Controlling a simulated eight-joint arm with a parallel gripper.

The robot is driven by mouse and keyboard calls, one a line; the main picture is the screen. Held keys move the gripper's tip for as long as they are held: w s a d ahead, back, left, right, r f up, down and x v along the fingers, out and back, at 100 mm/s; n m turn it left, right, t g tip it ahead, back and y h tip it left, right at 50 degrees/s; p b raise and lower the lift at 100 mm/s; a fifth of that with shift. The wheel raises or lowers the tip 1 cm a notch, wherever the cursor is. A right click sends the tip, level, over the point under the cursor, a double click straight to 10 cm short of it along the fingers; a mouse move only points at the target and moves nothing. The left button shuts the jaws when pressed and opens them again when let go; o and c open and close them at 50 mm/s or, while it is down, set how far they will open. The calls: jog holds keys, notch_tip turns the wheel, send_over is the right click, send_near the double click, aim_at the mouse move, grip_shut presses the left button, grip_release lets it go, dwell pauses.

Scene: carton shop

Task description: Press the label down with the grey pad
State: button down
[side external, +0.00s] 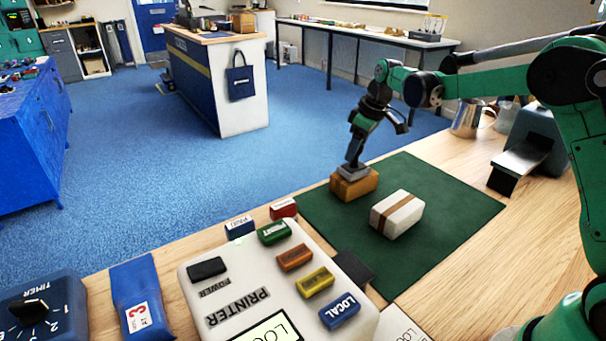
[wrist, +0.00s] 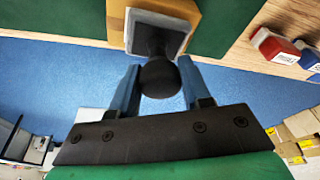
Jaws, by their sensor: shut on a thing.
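My gripper (wrist: 160,85) is shut on the round black knob (wrist: 160,80) of the grey pad (wrist: 183,40). In the side external view the grey pad (side external: 353,172) is at the top of a small tan carton (side external: 354,187) near the far left edge of the green mat. Pad and carton appear to touch. In the wrist view the carton (wrist: 207,20) shows behind the pad, with a pale patch (wrist: 146,13) at the pad's edge; I cannot tell if this is the label.
A white carton with a brown band (side external: 397,213) lies on the green mat (side external: 452,208), right of the tan carton. A printer (side external: 240,285) with coloured buttons stands in front. Red (side external: 283,208) and blue (side external: 240,227) blocks sit near the table edge. A metal jug (side external: 467,119) stands at the back.

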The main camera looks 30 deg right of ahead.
jog(key=shift+r, duration=0.1)
dwell(0.3)
jog(key=shift+r, duration=3.4)
